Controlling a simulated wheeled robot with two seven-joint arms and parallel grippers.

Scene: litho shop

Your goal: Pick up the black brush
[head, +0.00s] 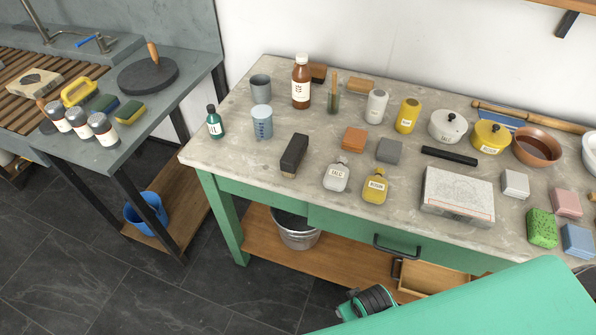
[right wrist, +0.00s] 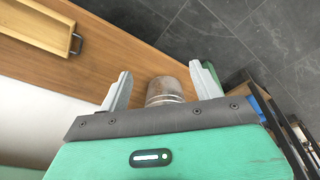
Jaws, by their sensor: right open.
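The black brush (head: 294,153) lies on the left part of the grey worktop. It is a dark block with a thin pale strip along its lower edge, and nothing touches it. My right gripper (right wrist: 160,68) is open in the right wrist view, its two grey fingers spread with nothing held. It points at the wooden lower shelf and the metal bucket, away from the brush. The brush is not in the right wrist view. My left gripper is not in view.
A black bar (head: 449,156) lies further right. The metal bucket (head: 297,233) sits on the lower shelf (head: 266,238).

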